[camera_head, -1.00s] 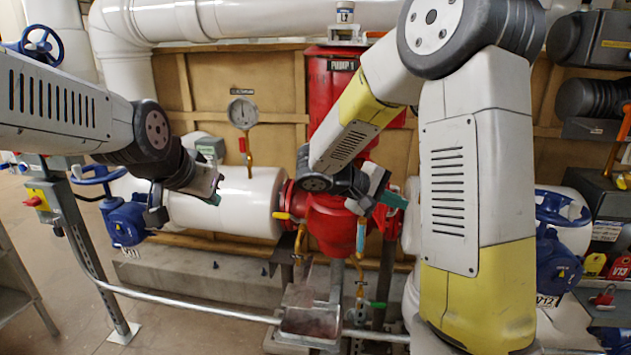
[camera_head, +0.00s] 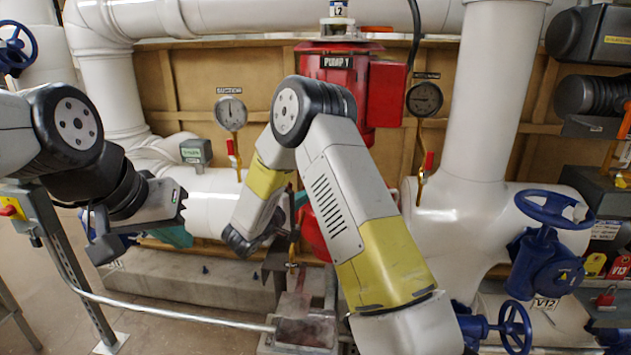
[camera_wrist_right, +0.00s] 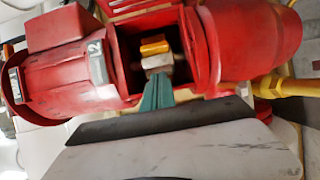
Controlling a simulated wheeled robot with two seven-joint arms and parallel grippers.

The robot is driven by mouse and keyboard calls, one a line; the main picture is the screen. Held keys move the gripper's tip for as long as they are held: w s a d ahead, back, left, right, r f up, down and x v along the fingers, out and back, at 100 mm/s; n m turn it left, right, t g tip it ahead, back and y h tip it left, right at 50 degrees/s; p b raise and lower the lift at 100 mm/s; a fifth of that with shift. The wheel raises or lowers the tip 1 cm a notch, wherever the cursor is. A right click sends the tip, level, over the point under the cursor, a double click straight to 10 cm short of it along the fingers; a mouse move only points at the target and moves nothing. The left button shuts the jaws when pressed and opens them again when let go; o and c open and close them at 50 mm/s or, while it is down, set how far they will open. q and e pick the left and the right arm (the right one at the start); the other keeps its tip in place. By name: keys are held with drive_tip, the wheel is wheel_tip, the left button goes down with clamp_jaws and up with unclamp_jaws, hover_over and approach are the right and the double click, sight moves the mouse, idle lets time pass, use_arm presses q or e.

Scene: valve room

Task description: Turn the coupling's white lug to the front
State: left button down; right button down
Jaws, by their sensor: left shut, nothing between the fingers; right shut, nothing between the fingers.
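In the right wrist view, the coupling sits inside the opening of the red pump housing (camera_wrist_right: 245,45). An orange piece (camera_wrist_right: 154,45) shows there, with a pale, whitish lug (camera_wrist_right: 157,62) just below it in the picture. My right gripper (camera_wrist_right: 157,90) has its green fingers shut and empty, tips right at the pale lug; I cannot tell whether they touch it. In the head view, my right arm hides the coupling and right fingers. My left gripper (camera_head: 177,236) is shut and empty, in front of the white horizontal pipe at left.
The red pump motor (camera_head: 340,75) stands behind my right arm, between two gauges (camera_head: 230,112) (camera_head: 424,99). A blue valve wheel (camera_head: 553,209) is at right. A metal rail (camera_head: 180,314) crosses low at left. Yellow pipework (camera_wrist_right: 290,88) lies right in the wrist view.

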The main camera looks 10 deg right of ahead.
drive_tip(key=x, duration=1)
drive_tip(key=shift+w+a+f, duration=0.15)
drive_tip(key=shift+w+a, duration=0.05)
drive_tip(key=shift+w, duration=0.3)
drive_tip(key=shift+d, duration=1.7)
